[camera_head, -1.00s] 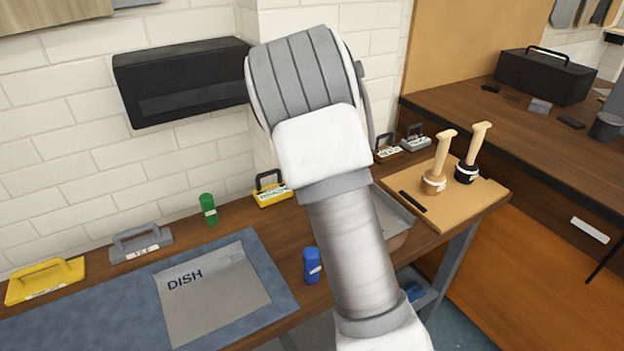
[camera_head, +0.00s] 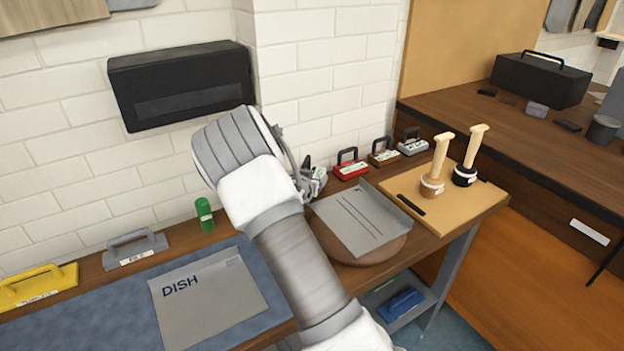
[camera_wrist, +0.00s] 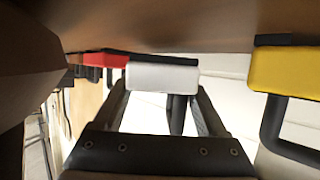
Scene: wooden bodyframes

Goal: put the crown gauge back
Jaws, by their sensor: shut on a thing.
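My gripper (camera_head: 306,180) is at the back of the bench by the wall, partly hidden by my wrist. It is shut on a pale grey-white block-shaped gauge (camera_head: 320,174), which I take to be the crown gauge; its label is too small to read. In the wrist view the pale block (camera_wrist: 163,76) sits at the fingertips, close to the bench surface. I cannot tell whether it touches the bench. A red gauge (camera_head: 351,169) stands to its right in the head view. A yellow gauge (camera_wrist: 285,70) with a dark handle stands on its other side in the wrist view.
Brown (camera_head: 383,158) and grey (camera_head: 413,146) handled gauges stand farther right. A grey plate (camera_head: 362,222) lies on a round brown base. A green cylinder (camera_head: 205,214), a grey handled block (camera_head: 135,250) and the DISH panel (camera_head: 210,298) are left. A black box (camera_head: 182,85) overhangs on the wall.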

